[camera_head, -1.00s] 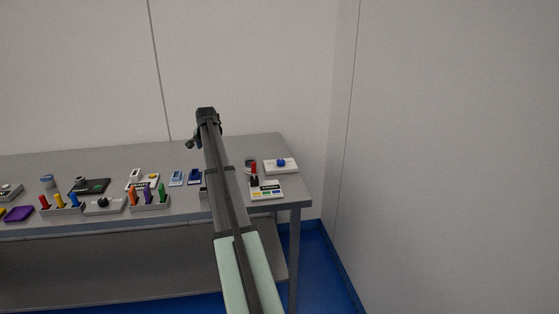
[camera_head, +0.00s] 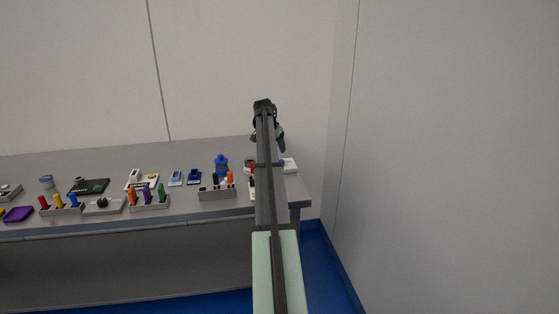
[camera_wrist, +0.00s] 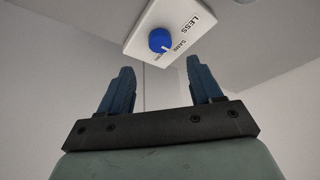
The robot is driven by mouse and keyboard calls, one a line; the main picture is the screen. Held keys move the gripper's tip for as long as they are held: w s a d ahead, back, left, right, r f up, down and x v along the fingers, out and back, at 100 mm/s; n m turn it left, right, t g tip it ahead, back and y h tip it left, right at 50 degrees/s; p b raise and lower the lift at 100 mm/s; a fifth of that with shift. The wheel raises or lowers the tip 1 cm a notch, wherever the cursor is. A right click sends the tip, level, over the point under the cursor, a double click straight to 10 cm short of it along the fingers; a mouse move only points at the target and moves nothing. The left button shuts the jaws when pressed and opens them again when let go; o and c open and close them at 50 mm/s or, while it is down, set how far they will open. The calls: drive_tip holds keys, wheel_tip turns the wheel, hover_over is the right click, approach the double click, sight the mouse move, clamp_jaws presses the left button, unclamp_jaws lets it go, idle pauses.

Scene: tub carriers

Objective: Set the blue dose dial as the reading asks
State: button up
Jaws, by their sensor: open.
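The blue dose dial (camera_wrist: 160,40) is a round knob with a white pointer mark on a white plate (camera_wrist: 185,14). The plate carries the words "LESS" and "SAME"; a further word by the knob is partly hidden. In the head view the white dial box (camera_head: 291,166) sits at the table's right end, partly covered by my arm, and a bit of the blue knob (camera_head: 282,162) shows. My gripper (camera_wrist: 160,70) is open and empty, its two blue fingers apart, with the dial beyond the fingertips. In the head view my gripper (camera_head: 282,147) is above and behind the box.
A grey rack (camera_head: 217,193) with black and orange pegs and a blue object (camera_head: 221,165) stand left of my arm. A white unit (camera_head: 252,190) is mostly hidden behind the arm. The table's right edge and wall are close to the dial.

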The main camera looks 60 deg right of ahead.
sight(280, 161)
drive_tip(key=x, duration=0.8)
drive_tip(key=shift+d+f, duration=0.2)
drive_tip(key=shift+f, duration=0.15)
drive_tip(key=c, duration=1)
